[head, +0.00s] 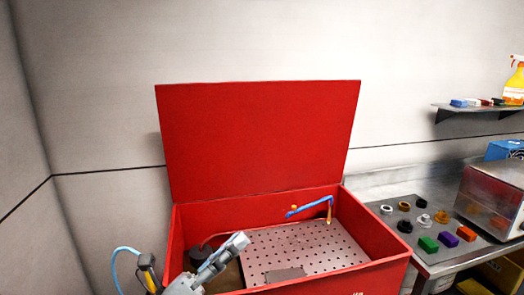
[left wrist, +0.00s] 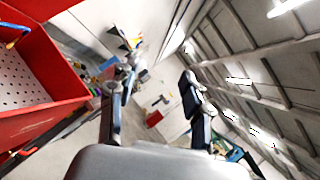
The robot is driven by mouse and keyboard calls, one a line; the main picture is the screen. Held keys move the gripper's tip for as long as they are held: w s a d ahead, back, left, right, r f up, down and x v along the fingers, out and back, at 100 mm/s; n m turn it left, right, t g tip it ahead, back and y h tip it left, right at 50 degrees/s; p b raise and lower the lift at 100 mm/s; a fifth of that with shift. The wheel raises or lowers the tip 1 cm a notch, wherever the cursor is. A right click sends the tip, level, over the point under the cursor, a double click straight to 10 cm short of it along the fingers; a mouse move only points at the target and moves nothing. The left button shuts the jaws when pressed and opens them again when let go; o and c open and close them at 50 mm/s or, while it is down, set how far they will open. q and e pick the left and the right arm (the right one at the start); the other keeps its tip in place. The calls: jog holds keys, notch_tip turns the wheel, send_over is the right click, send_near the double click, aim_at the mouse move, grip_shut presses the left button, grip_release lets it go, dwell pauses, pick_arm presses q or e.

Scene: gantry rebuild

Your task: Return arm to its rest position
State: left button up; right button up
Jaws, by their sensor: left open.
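My left gripper (head: 236,246) shows at the bottom of the head view, its arm coming in from the lower left. Its fingers are over the front left part of the open red bin. In the left wrist view the same gripper (left wrist: 158,82) has its two fingers spread apart, with nothing between them. My right gripper is in neither view.
The red bin (head: 390,248) has its lid (head: 258,140) raised, a perforated plate (head: 300,247) inside and a blue-and-orange spout (head: 310,207). At right, a metal bench (head: 395,190) holds coloured blocks (head: 447,237), knobs and a metal box (head: 490,200). A shelf (head: 480,108) hangs above.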

pick_arm(q)
jog(key=w+a+f+n+t+y, duration=0.1)
jog(key=a+f+n+t+y, duration=0.1)
jog(key=a+f+n+y, duration=0.7)
jog(key=w+a+f+n+t+y, duration=0.1)
jog(key=a+f+n+t+y, duration=0.15)
jog(key=n+y, duration=0.7)
jog(key=s+a+f+n+g, duration=0.4)
jog(key=s+f+n+g, duration=0.1)
jog(key=f+n, duration=0.5)
jog(key=s+f+n+g+h, duration=0.1)
jog(key=s+f+n+g, duration=0.2)
jog(key=s+f+g, duration=0.5)
jog(key=s+f+n+g, duration=0.35)
jog(key=s+f, duration=0.25)
jog(key=s, duration=0.7)
notch_tip(320, 180, down, 26)
jog(key=s, duration=0.1)
jog(key=s+a+f+g, duration=0.1)
jog(key=s+a+f, duration=0.1)
jog(key=s+f, duration=1.3)
jog(key=shift+s+a+f+g, duration=0.3)
jog(key=shift+s+f, duration=0.05)
jog(key=shift+s, duration=0.45)
